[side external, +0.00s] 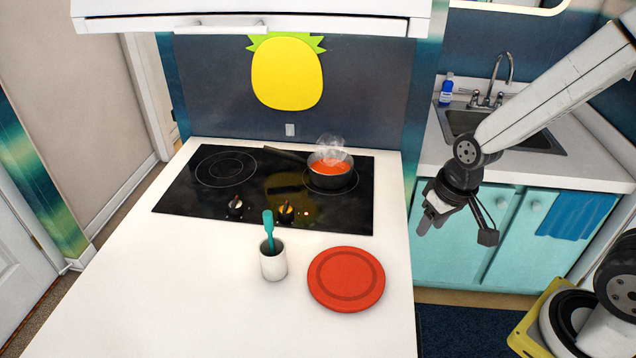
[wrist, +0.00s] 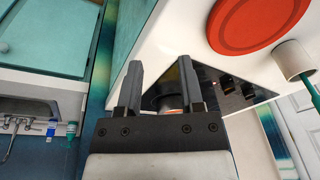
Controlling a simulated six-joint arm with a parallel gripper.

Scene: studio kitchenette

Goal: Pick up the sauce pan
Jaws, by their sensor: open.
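A dark sauce pan (side external: 331,176) with orange-red sauce and rising steam sits on the right rear burner of the black cooktop (side external: 200,206). Its handle points left and back. My gripper (side external: 425,226) is open and empty, above the gap to the right of the counter and well apart from the pan. In the wrist view, my gripper (wrist: 161,85) shows two spread fingers. Part of the pan (wrist: 170,101) shows between them in the distance; its handle is hidden there.
A red round plate (side external: 346,279) and a white cup (side external: 273,262) holding a teal utensil (side external: 268,228) stand on the white counter in front of the cooktop. A white range hood (side external: 250,20) overhangs the cooktop. A sink (side external: 500,128) is at the right. The counter's front left is clear.

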